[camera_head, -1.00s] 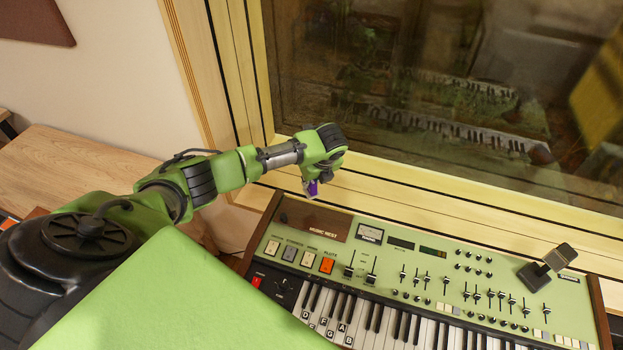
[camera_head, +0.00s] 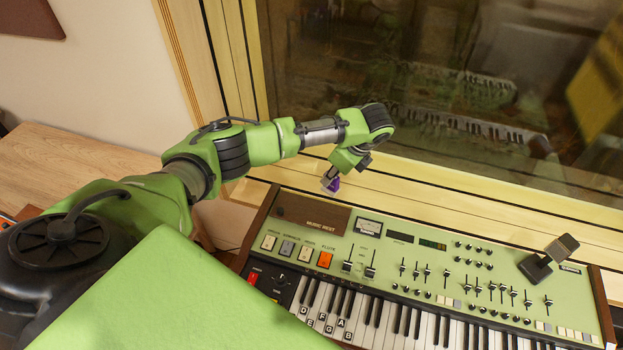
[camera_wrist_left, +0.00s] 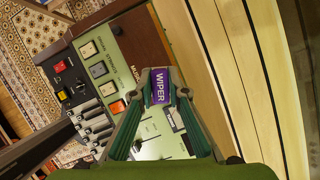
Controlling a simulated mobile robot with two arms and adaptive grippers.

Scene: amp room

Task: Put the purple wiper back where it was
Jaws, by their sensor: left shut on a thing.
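The purple wiper (camera_head: 333,184) is held at the tip of my left gripper (camera_head: 334,178), above the back edge of the green keyboard (camera_head: 400,280). In the left wrist view, the wiper (camera_wrist_left: 158,86) shows its purple label reading "WIPER" between the two fingertips of my left gripper (camera_wrist_left: 159,84), which is shut on it. The keyboard's panel (camera_wrist_left: 95,75) and brown music rest area (camera_wrist_left: 145,50) lie below it in that view. My right gripper is not in view.
A wooden window ledge (camera_head: 480,210) and a glass window (camera_head: 420,70) stand behind the keyboard. A small dark stand (camera_head: 540,265) sits at the keyboard's right. A wooden desk (camera_head: 70,165) is at the left. The panel's brown section (camera_head: 312,214) is bare.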

